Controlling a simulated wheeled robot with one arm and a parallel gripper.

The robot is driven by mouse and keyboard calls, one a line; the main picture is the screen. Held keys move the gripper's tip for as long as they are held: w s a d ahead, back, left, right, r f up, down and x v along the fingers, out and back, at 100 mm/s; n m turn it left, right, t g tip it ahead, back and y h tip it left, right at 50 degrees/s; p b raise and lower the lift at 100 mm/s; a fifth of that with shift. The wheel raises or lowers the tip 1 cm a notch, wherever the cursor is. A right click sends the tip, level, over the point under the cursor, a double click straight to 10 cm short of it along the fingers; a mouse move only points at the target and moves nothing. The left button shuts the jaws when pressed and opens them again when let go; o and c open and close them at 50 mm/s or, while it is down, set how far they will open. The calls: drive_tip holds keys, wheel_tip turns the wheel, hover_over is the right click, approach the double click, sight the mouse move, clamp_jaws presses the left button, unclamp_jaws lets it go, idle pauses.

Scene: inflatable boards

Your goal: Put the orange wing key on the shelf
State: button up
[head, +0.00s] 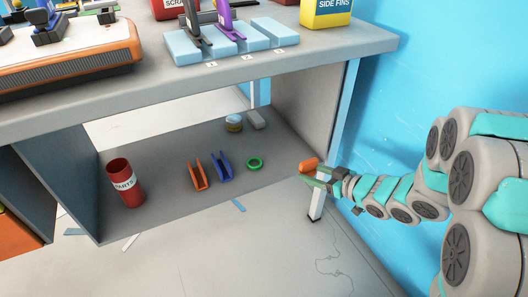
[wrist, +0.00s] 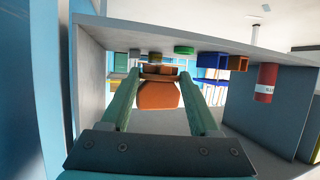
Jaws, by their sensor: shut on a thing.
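The orange wing key (head: 308,163) is held at the tips of my gripper (head: 316,174), just right of the shelf's right end in the head view. In the wrist view the wing key (wrist: 158,95) sits between the two green fingers of my gripper (wrist: 160,80), which are shut on it. The grey shelf (head: 158,160) is the lower board under the workbench. The key is apart from the objects on it. I cannot tell its exact height over the shelf.
On the shelf stand a red parts cup (head: 125,185), an orange clip (head: 197,174), a blue clip (head: 221,167), a green ring (head: 254,163) and a small jar (head: 233,123). The bench top (head: 270,72) overhangs them. A side panel (head: 312,95) closes the right end.

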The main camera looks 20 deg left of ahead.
hover_over(288, 158)
drive_tip(key=shift+s+f+p, duration=0.15)
drive_tip(key=shift+f+p, duration=0.15)
drive_tip(key=shift+f, duration=0.4)
drive_tip(key=shift+a+f, duration=0.1)
drive_tip(key=shift+f, duration=1.65)
drive_tip(key=o, duration=1.4)
drive_tip(key=shift+f, duration=0.1)
drive_tip(key=shift+c, duration=0.2)
drive_tip(key=shift+r, duration=0.2)
drive_tip(key=v, duration=1.2)
drive_tip(key=shift+f, duration=0.15)
